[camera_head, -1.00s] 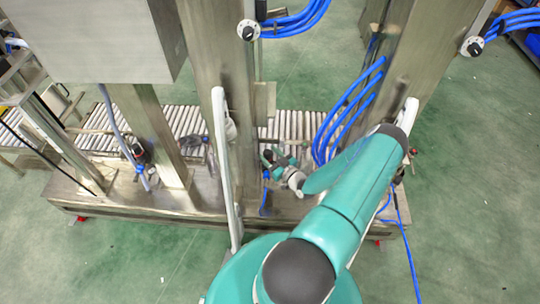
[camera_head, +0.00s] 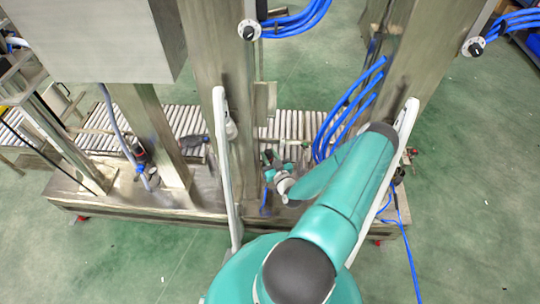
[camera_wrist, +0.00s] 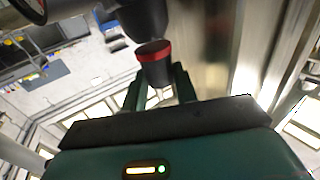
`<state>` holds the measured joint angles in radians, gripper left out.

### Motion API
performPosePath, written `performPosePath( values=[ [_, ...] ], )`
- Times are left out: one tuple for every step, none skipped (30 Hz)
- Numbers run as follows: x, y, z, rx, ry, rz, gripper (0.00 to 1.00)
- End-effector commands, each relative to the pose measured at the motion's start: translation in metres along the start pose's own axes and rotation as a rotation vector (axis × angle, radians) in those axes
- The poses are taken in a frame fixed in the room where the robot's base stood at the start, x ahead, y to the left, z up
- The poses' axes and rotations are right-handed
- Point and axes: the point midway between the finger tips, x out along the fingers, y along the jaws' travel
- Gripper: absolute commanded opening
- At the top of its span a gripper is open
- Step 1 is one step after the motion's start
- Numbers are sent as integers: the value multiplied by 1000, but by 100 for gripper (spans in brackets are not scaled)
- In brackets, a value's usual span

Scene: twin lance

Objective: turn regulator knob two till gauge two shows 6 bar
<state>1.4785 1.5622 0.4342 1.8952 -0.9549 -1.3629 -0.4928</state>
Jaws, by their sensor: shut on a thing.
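In the wrist view, a dark knob with a red band (camera_wrist: 154,52) stands between the fingers of my gripper (camera_wrist: 158,80). The fingers are shut on the knob's lower end, one on each side. A dark body continues above the red band. Part of a round dark-rimmed gauge (camera_wrist: 30,8) is cut off at the top left corner, and its reading cannot be made out. In the head view, my gripper (camera_head: 270,162) is low beside the middle steel post. The held knob cannot be made out there, and no gauge face is readable.
A roller conveyor (camera_head: 292,124) runs behind the steel posts. Blue hoses (camera_head: 345,112) hang near my arm on the right. Another regulator (camera_head: 139,153) sits by the left post. Two white dials with black knobs (camera_head: 248,30) (camera_head: 473,46) are high on the posts. Green floor in front is clear.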

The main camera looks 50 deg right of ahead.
Motion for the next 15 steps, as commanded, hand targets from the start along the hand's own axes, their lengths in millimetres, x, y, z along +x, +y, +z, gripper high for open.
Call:
performPosePath(
  values=[
    [0,-3,0,4,0,37,6],
    [0,-4,0,4,-1,61,6],
    [0,-4,0,3,0,94,6],
    [0,-4,0,2,0,118,6],
    [0,-5,0,2,-1,141,6],
    [0,-5,0,2,0,171,6],
    [0,-5,0,1,0,194,6],
    [1,-6,0,1,0,214,6],
    [1,-6,0,2,0,242,6],
    [1,-6,0,2,1,261,6],
    [1,-7,0,2,1,279,6],
    [1,-7,0,1,1,301,6],
    [1,-7,0,1,0,317,6],
    [1,-7,0,1,1,331,6],
    [1,-7,0,0,1,349,6]
  ],
)
